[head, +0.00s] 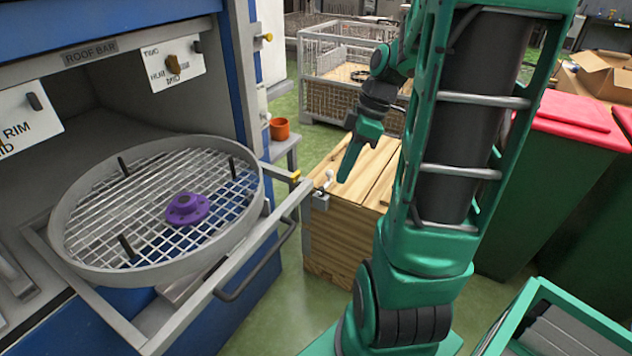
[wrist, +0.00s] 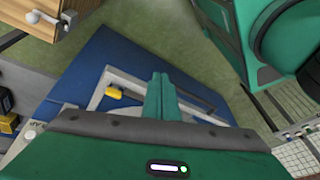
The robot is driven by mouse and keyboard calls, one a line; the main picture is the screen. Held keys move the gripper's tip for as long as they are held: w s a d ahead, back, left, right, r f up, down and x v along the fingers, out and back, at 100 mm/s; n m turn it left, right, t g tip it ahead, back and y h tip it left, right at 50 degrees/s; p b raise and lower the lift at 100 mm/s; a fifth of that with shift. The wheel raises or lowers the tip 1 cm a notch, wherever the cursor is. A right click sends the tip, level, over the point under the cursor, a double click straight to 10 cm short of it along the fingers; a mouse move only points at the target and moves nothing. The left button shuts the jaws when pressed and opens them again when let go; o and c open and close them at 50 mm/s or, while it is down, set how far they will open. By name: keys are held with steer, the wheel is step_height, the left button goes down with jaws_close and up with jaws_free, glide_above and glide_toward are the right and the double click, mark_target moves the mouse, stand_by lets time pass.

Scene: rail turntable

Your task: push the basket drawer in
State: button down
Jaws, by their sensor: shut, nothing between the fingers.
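The basket drawer (head: 155,337) is pulled out of the blue machine. Its grey frame carries a round wire basket (head: 72,262) with several dark pegs and a purple flanged part (head: 187,208) in it. A dark bar handle (head: 262,262) runs along the drawer's front. My gripper (head: 345,176) is shut and empty, its green fingers pointing down, to the right of the drawer front and apart from it. In the wrist view my shut fingers (wrist: 160,78) overlap the drawer frame (wrist: 98,88) in the picture, with a yellow latch (wrist: 114,92) to their left.
A wooden crate (head: 335,240) with a small latch stands right of the drawer, below my gripper in the picture. An orange pot (head: 280,128) sits on a grey stand behind. Red-lidded green bins (head: 550,200) stand at the right. Green floor (head: 285,300) is clear before the drawer.

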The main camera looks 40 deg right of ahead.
mark_target(243, 153)
steer(key=w+d+f+n+t+y, duration=0.2)
steer(key=w+d+n+y, duration=0.15)
steer(key=d+n, duration=0.55)
steer(key=shift+w+a+f+n+h, duration=0.1)
steer(key=shift+w+a+f+n, duration=0.3)
steer(key=shift+w+a+f, duration=0.95)
steer(key=shift+w+a+f+n+h, duration=0.1)
steer(key=shift+w+a+f+n, duration=0.3)
steer(key=shift+w+a+f, duration=0.85)
steer(key=shift+w+a+f+n+h, duration=0.1)
steer(key=shift+w+a+f+n, duration=0.3)
steer(key=shift+w+a+f, duration=0.9)
steer(key=shift+s+d+f, duration=0.15)
steer(key=shift+s+f, duration=0.05)
steer(key=shift+f, duration=0.05)
steer(key=w+a, duration=0.3)
steer(key=w, duration=0.5)
steer(key=w+a, duration=0.3)
steer(key=w, duration=0.6)
steer(key=w+a, duration=0.3)
steer(key=w, duration=0.6)
steer(key=shift+a, duration=0.2)
steer(key=shift+s, duration=0.1)
